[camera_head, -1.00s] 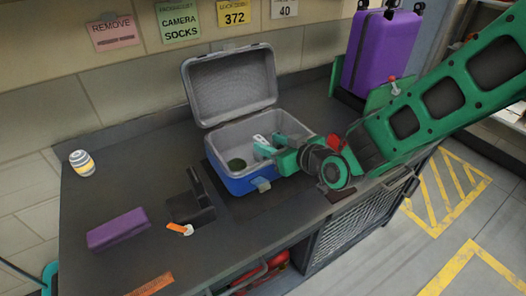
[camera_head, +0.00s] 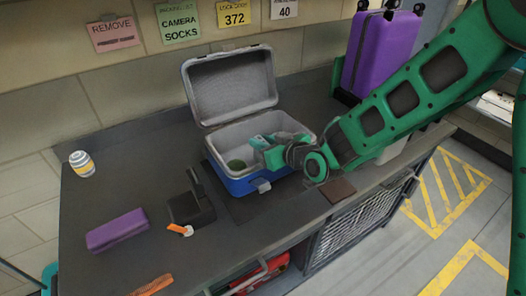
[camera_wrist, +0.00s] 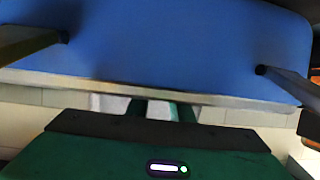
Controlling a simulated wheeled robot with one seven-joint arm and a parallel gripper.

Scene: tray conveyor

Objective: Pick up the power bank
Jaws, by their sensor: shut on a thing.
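My gripper (camera_head: 268,143) is over the open blue case (camera_head: 243,187), its green fingers above the case's grey interior. It is shut on a slim pale thing (camera_head: 271,137), which I take to be the power bank. The fingers hide most of it, and I cannot tell whether it still touches the case. In the wrist view a broad blue surface (camera_wrist: 165,45) fills the top. My green hand housing with a small light fills the bottom, and no clear view of the held thing shows there.
A dark green round thing (camera_head: 236,164) lies in the case; the grey-lined lid (camera_head: 233,88) stands open behind. On the counter are a purple box (camera_head: 117,230), a black holder (camera_head: 190,208), a yellow-white can (camera_head: 82,164) and a brown flat piece (camera_head: 338,190). A purple suitcase (camera_head: 382,55) stands at right.

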